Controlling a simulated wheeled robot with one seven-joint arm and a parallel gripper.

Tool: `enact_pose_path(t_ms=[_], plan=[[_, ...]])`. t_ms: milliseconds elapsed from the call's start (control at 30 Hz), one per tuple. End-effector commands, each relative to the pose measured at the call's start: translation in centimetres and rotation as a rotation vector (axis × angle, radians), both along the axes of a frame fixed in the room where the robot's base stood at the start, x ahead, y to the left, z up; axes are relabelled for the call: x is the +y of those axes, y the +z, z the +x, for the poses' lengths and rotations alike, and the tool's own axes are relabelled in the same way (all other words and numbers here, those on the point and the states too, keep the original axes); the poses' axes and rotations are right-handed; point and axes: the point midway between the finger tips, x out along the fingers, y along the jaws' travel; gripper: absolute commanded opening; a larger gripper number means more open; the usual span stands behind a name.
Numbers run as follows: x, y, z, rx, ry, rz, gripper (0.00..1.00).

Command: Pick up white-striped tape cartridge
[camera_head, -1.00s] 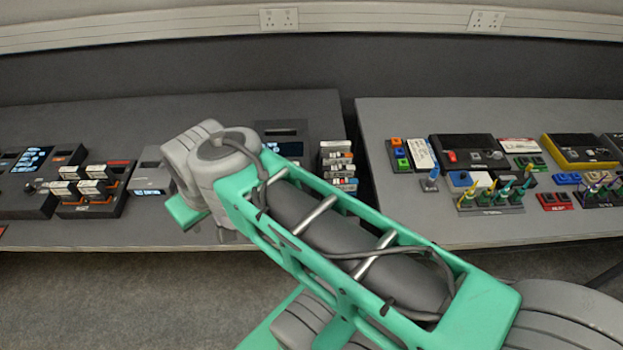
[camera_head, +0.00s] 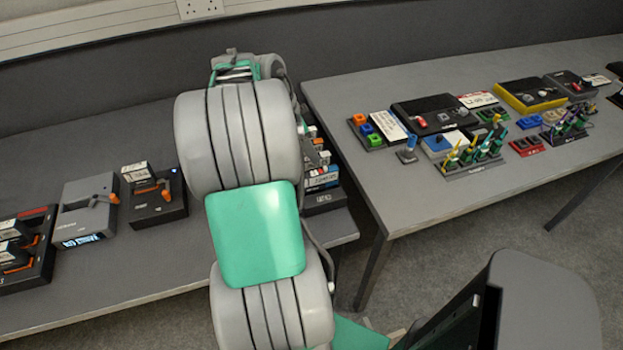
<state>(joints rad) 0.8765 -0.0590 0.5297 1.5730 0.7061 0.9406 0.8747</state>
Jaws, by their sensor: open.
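Several tape cartridges (camera_head: 322,179) with white, orange and blue markings stand in a dark rack (camera_head: 325,202) at the right end of the left table. My arm covers the rack's left part. I cannot tell which cartridge is the white-striped one. My arm rises through the middle of the view, its wrist end at the top in front of the back wall. The jaws of my gripper cannot be made out behind the arm links. I see no cartridge held.
A black device with an orange lever (camera_head: 155,198), a grey device (camera_head: 86,210) and a slotted black unit (camera_head: 22,248) stand on the left table (camera_head: 125,293). The right table (camera_head: 430,200) holds several devices and coloured parts. A gap separates the tables.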

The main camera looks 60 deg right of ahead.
Motion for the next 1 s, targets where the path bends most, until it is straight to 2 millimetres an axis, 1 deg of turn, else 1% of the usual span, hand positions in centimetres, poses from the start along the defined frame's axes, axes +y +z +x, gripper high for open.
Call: enact_pose_path(t_ms=[33,233,400,467,700,1000], plan=[[-0.2,-0.5,-0.3,0.001,-0.008,0.0,0.45],[-0.7,-3.0,-0.8,0.001,-0.001,0.002,0.45],[-1.3,-6.0,-1.4,0.002,0.0,0.002,0.45],[-1.5,-6.5,-1.5,0.0,0.001,0.0,0.45],[-1.6,-6.8,-1.5,-0.001,0.004,-0.001,0.45],[-1.6,-6.8,-1.4,-0.002,0.004,-0.002,0.2]])
